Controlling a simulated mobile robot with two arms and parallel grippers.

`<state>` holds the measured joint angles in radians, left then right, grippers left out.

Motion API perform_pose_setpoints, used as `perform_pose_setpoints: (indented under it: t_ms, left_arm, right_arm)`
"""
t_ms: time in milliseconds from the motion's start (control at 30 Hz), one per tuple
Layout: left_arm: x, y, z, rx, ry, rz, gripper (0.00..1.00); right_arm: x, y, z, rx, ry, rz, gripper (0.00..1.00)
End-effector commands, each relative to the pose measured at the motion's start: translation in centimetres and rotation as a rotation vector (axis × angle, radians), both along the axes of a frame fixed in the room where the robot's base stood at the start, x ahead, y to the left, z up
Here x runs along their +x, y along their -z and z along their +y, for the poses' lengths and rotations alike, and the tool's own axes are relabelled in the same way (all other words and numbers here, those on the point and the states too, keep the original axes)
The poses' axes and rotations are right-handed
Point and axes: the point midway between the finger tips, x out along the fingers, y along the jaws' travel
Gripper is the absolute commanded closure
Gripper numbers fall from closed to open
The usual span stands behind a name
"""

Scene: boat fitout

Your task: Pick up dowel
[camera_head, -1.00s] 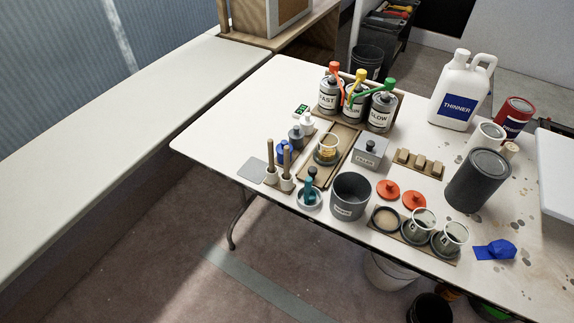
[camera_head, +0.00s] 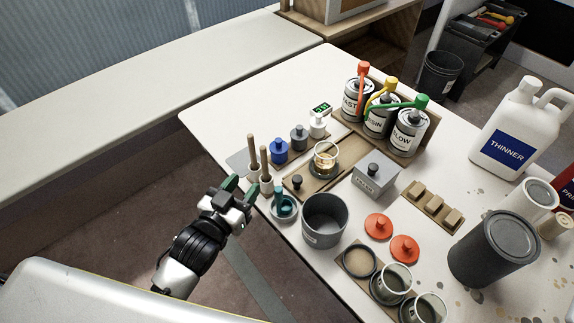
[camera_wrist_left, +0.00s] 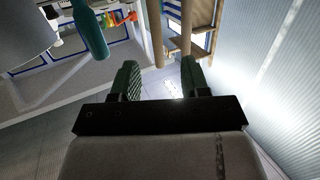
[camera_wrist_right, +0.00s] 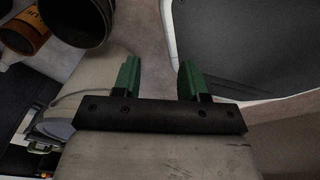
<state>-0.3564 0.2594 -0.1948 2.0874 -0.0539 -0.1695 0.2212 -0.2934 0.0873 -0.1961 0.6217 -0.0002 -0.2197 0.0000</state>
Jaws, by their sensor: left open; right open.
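Two thin wooden dowels, a rear one (camera_head: 251,148) and a front one (camera_head: 264,159), stand upright in white holders at the table's near-left edge. Both also show in the left wrist view, one (camera_wrist_left: 155,32) above the gap between the fingers and one (camera_wrist_left: 186,28) above the right finger. My left gripper (camera_head: 240,189) is open and empty, just in front of the dowels at the table edge; I cannot tell whether it touches a holder. My right gripper (camera_wrist_right: 159,76) is open and empty in its wrist view, and out of the head view.
A teal-handled tool (camera_head: 282,205) stands close right of the dowels, with a grey bucket (camera_head: 324,220) beyond it. Blue (camera_head: 279,151), grey and white small bottles stand behind. A glass cup (camera_head: 325,158) is on a wooden tray.

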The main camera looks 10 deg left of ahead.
Motion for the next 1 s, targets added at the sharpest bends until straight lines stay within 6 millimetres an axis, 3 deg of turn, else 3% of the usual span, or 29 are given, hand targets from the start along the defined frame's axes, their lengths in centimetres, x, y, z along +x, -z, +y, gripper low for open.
perform_pose_setpoints:
  t_ms: [33,167,467,1000]
  left_arm:
    - [-0.2,-1.2,-0.1,-0.007,0.006,-0.027,0.54]
    - [0.6,-2.7,-0.5,-0.017,0.012,-0.057,0.54]
    - [4.7,-2.6,-1.7,-0.017,0.012,-0.055,0.54]
    - [10.1,-2.8,-3.2,-0.017,0.013,-0.053,0.54]
  right_arm:
    - [-0.2,0.1,0.1,0.001,-0.001,0.002,0.57]
    - [-0.6,0.0,0.3,0.003,-0.002,0.008,0.57]
    - [-1.2,-0.4,1.6,0.021,-0.004,0.017,0.57]
    - [-0.7,-1.2,0.4,0.005,0.000,0.010,0.57]
